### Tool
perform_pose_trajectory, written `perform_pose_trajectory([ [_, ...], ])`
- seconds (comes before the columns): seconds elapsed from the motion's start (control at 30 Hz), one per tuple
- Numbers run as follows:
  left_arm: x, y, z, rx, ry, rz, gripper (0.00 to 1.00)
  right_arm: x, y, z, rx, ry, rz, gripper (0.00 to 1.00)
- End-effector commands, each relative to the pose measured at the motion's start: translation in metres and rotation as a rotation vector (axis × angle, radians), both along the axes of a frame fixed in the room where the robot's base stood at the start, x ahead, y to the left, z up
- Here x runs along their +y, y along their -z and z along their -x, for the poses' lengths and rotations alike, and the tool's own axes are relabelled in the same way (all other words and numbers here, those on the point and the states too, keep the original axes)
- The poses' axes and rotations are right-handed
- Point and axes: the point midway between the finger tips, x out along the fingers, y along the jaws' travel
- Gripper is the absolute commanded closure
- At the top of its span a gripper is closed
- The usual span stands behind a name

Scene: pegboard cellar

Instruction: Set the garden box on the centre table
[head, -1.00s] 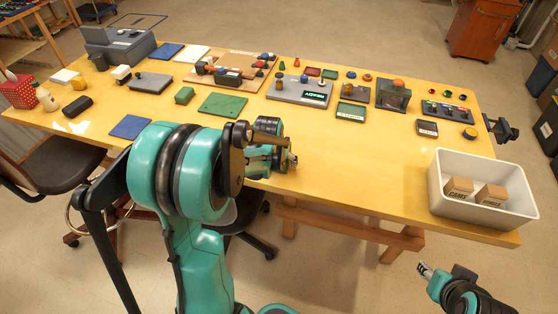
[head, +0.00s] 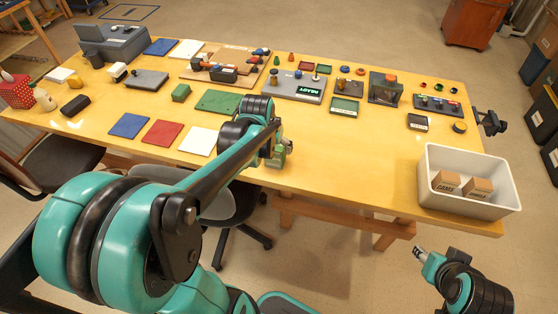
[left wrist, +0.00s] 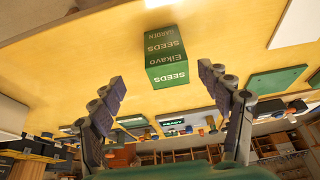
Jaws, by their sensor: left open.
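The garden box, a green carton lettered "SEEDS Eikavo GARDEN" (left wrist: 166,58), stands on the yellow table (head: 340,160). It shows upside down in the left wrist view, ahead of and between the spread fingers. It is apart from them, as far as I can tell.
A white bin (head: 432,195) with small cartons stands at the table's right end. A green mat (head: 217,102), a red mat (head: 162,134) and a white mat (head: 198,141) lie left of my left gripper. A panel reading READY (head: 295,86) is behind it. Table between gripper and bin is clear.

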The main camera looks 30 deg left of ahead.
Motion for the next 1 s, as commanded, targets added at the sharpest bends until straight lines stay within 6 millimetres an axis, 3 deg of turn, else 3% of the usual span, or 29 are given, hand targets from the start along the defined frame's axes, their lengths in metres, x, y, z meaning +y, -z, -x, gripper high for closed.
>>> perform_pose_trajectory([
  [0.2, -0.062, -0.031, 0.052, -0.075, 0.086, -0.016, 0.23, 0.000, 0.000, 0.000, 0.000, 0.000, 0.000, 0.60],
  [0.43, -0.115, -0.038, 0.111, -0.168, 0.181, -0.024, 0.23, 0.000, 0.000, 0.000, 0.000, 0.000, 0.000, 0.60],
  [0.63, -0.132, -0.034, 0.135, -0.208, 0.219, -0.023, 0.23, 0.000, 0.000, 0.000, 0.000, 0.000, 0.000, 0.60],
  [1.0, -0.133, -0.033, 0.137, -0.213, 0.223, -0.023, 0.23, 0.000, 0.000, 0.000, 0.000, 0.000, 0.000, 0.60],
])
